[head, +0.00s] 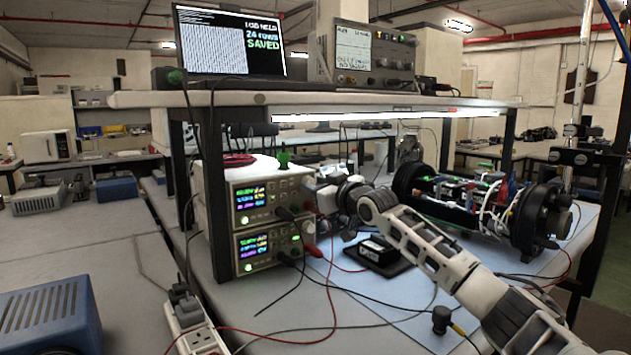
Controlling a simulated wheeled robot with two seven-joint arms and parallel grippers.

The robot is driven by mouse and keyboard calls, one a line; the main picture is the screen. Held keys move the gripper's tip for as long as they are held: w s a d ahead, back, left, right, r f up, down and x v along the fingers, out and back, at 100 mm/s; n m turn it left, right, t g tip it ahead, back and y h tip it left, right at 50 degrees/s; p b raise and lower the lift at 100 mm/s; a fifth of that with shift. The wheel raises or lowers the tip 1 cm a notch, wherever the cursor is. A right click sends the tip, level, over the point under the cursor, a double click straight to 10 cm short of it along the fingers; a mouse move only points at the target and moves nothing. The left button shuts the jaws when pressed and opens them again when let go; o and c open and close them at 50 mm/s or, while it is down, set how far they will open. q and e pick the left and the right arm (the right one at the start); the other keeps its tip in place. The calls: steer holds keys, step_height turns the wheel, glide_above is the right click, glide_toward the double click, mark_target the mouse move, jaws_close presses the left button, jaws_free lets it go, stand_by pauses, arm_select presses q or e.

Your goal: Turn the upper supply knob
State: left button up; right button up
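Two bench power supplies stand stacked under the shelf, with lit coloured displays. The upper supply (268,188) faces right and toward me; the lower supply (262,250) sits directly beneath it. My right arm comes in from the lower right, and its gripper (322,190) is at the right end of the upper supply's front panel. The gripper and wrist cover that part of the panel, so I cannot make out the upper knob or whether the fingers touch it. The finger gap is too small to judge. My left gripper is not in view.
Red and black leads hang from the supplies across the bench. A shelf (330,99) overhangs the supplies, carrying a laptop (230,42). A power strip (195,335) is in front.

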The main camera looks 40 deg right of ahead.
steer(key=shift+w, duration=0.35)
steer(key=shift+c, duration=0.3)
steer(key=c, duration=0.6)
steer(key=shift+c, duration=0.2)
steer(key=shift+m, duration=0.3)
